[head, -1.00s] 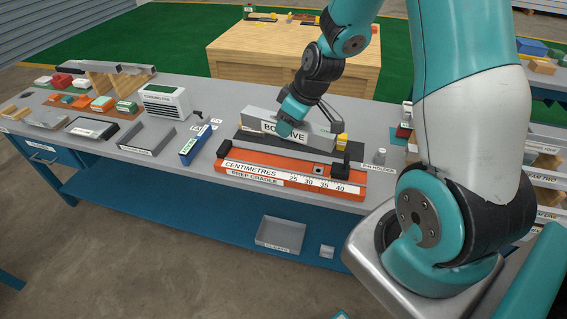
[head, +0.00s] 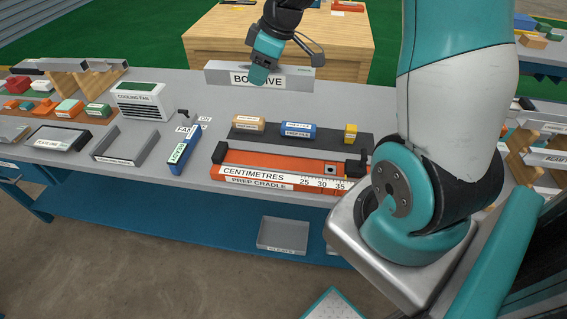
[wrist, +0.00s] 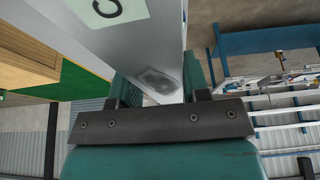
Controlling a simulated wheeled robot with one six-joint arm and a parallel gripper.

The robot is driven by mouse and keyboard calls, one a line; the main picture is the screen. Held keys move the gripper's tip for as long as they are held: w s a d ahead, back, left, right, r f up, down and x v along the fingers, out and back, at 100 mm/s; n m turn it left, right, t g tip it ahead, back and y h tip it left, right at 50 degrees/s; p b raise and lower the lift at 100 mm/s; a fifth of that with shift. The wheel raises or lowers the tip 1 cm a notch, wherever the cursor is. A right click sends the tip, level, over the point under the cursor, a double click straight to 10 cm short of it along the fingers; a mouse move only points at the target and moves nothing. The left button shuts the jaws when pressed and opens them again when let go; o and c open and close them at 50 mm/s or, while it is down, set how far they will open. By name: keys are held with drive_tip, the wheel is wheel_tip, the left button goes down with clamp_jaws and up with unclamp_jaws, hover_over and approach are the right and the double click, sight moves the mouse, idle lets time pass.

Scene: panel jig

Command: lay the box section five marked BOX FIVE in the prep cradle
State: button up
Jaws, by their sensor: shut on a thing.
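BOX FIVE (head: 222,76), a long grey box section with a white label, is held lengthwise across the picture in the head view, above the back of the bench. My gripper (head: 259,78) is shut on it near its middle and partly covers the label. In the wrist view the box section (wrist: 125,45) runs up from between the jaws of my gripper (wrist: 155,92), with a dark smudge on its face near them.
A cooling fan (head: 141,101) is further left.

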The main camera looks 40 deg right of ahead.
drive_tip(key=b, duration=0.3)
hover_over(262, 161)
drive_tip(key=s, duration=0.1)
drive_tip(key=f, duration=0.4)
drive_tip(key=shift+d+f, duration=0.1)
drive_tip(key=shift+d, duration=0.3)
wheel_tip(262, 161, down, 22)
drive_tip(key=shift+d+r, duration=0.1)
drive_tip(key=shift+r, duration=0.15)
drive_tip(key=shift+f+b, duration=0.4)
drive_tip(key=shift+f, duration=0.15)
drive_tip(key=shift+f, duration=0.1)
